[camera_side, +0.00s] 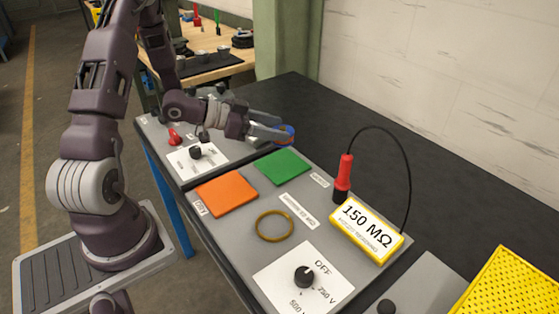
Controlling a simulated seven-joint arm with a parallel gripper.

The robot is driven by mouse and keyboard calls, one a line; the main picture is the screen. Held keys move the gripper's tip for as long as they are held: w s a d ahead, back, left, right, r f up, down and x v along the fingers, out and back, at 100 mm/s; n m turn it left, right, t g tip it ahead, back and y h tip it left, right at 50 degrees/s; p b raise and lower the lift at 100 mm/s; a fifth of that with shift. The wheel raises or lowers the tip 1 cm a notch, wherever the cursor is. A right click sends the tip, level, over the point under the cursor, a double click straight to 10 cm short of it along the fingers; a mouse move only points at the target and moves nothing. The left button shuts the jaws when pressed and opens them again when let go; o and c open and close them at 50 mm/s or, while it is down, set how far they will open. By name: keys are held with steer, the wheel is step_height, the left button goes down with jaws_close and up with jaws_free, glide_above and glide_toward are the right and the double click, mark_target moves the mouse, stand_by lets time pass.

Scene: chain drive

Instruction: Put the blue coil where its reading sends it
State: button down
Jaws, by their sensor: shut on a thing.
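My gripper (279,131) is shut on the blue coil (291,130), a thin blue ring mostly hidden by the fingers. It holds the coil above the far side of the grey board, near the green pad (282,167). An orange pad (227,195) lies left of and nearer than the green pad. A yellow meter (366,231) at the board's right reads 150 MΩ. Each pad has a small white label beside it, too small to read. A white label (298,212) between the pads and the meter is also unreadable.
A brownish-yellow ring (274,226) lies on the board. A red probe (344,178) stands upright, joined to the meter by a black cable. A dial (304,276) marked OFF and 250 V is at the front. A yellow perforated tray (515,285) is at right. The black table behind is clear.

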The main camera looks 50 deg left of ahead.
step_height(320, 180, down, 8)
steer(key=shift+d+r, duration=0.1)
steer(key=shift+r, duration=0.1)
steer(key=shift+f, duration=0.1)
steer(key=c, duration=0.5)
jaws_free()
